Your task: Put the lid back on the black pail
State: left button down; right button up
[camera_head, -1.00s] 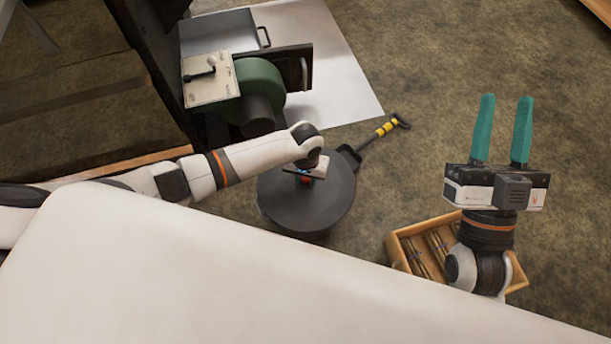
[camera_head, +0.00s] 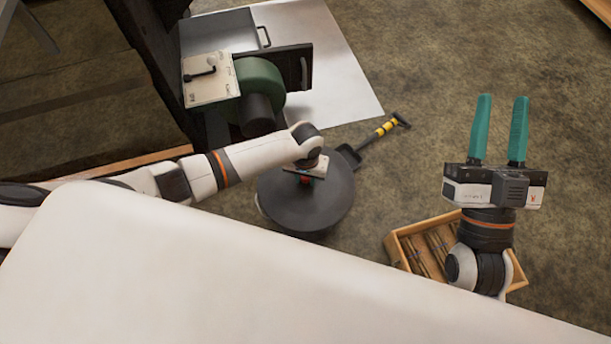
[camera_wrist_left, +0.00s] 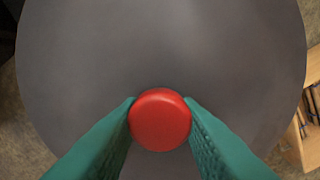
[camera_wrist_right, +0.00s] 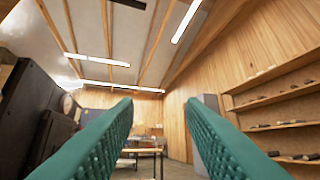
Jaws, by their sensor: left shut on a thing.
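The lid (camera_head: 310,212) is a dark grey disc with a red knob (camera_wrist_left: 160,120). My left gripper (camera_head: 304,178) is shut on the red knob, with a green finger on either side of it in the left wrist view. The lid fills most of that view (camera_wrist_left: 160,45). The black pail is almost wholly hidden beneath the lid, so I cannot tell whether the lid touches its rim. My right gripper (camera_head: 502,100) is open and empty, its fingers pointing up the picture, well to the right of the lid. Its spread fingers also show in the right wrist view (camera_wrist_right: 160,105).
A shovel with a yellow-banded handle (camera_head: 385,129) lies just beyond the lid. A wooden crate (camera_head: 402,255) with sticks is below my right gripper. The dark evaporator with a green blower (camera_head: 262,78) stands behind. A white surface (camera_head: 200,270) crosses the foreground. Open floor lies right.

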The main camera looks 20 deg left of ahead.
jog(key=shift+w+f+g, duration=0.25)
jog(key=shift+w+g, duration=0.05)
jog(key=shift+w, duration=0.05)
jog(key=shift+w+f+g, duration=0.2)
jog(key=shift+f+g, duration=0.3)
jog(key=shift+f, duration=0.1)
pick_arm(q)
jog(key=shift+p, duration=0.3)
pick_arm(e)
jog(key=shift+w+f+h, duration=0.2)
jog(key=shift+f+h, duration=0.1)
pick_arm(q)
jog(key=c, duration=0.5)
grip_release()
